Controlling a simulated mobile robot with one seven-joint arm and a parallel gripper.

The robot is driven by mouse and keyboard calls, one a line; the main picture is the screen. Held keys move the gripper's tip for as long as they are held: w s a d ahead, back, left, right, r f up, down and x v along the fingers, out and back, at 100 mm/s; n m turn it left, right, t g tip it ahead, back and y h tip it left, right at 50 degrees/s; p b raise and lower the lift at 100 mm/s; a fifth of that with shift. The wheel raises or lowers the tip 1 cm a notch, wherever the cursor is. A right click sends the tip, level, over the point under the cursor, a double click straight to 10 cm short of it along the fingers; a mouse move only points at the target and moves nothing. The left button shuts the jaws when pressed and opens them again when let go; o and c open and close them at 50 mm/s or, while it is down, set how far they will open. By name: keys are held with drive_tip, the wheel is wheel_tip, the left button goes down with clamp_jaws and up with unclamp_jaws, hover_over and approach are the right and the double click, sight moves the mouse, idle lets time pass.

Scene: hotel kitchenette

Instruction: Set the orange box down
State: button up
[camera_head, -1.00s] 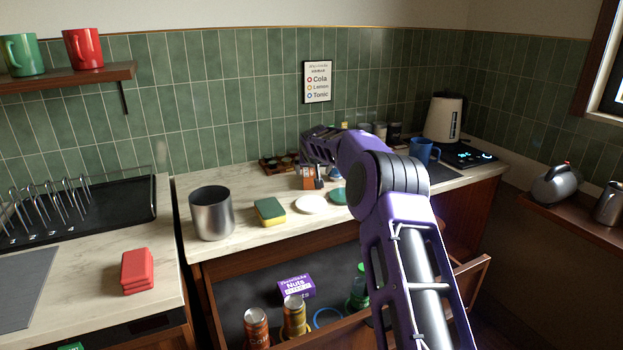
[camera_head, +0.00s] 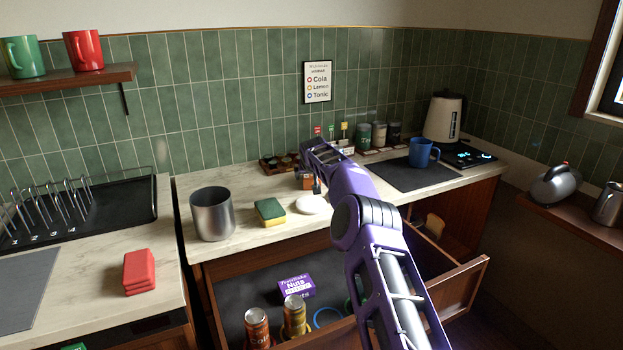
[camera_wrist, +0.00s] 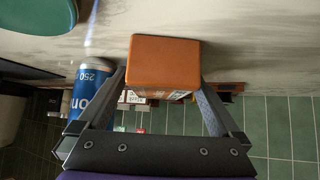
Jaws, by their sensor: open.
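The orange box (camera_head: 304,180) is on the counter's back part, behind the white round coaster (camera_head: 312,204), partly hidden by my gripper in the head view. It appears to stand on the counter, though its base is hard to see. In the wrist view the orange box (camera_wrist: 165,62) lies between the two fingertips of my gripper (camera_wrist: 163,80). The jaws are open, one finger close along each side of it. A blue can (camera_wrist: 90,90) stands beside the left finger in the wrist view.
A green-yellow sponge (camera_head: 269,212) and a metal canister (camera_head: 212,213) stand left on the counter (camera_head: 240,240). A blue mug (camera_head: 423,153) and kettle (camera_head: 444,118) are to the right. The open drawer (camera_head: 440,300) juts out below.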

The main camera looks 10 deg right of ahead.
drive_tip(key=c, duration=1.3)
clamp_jaws()
drive_tip(key=shift+r, duration=0.2)
